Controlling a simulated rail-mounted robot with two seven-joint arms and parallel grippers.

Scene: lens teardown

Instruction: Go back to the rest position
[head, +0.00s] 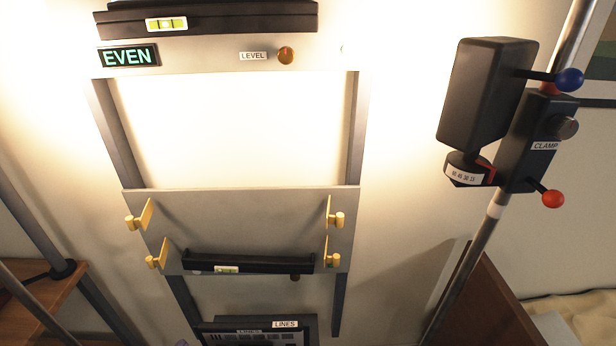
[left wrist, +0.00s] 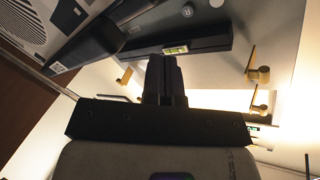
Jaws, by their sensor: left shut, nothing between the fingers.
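My left gripper (left wrist: 163,65) shows in the left wrist view. Its dark fingers are together with nothing between them, in front of a black bar (left wrist: 205,40) with a green level vial. The fingers look apart from the bar, but the gap is hard to judge. I cannot make out either gripper in the head view. There a grey panel (head: 260,215) with yellow clips (head: 330,212) hangs between two dark uprights. A black bar (head: 245,264) with a vial lies along its lower part.
A black lamp-like head (head: 487,95) and a clamp box (head: 530,140) with blue and red ball levers sit on a slanted pole at right. A lit EVEN display (head: 128,56) is at top left. A LINES box (head: 258,332) is at the bottom. A wooden shelf (head: 50,300) stands left.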

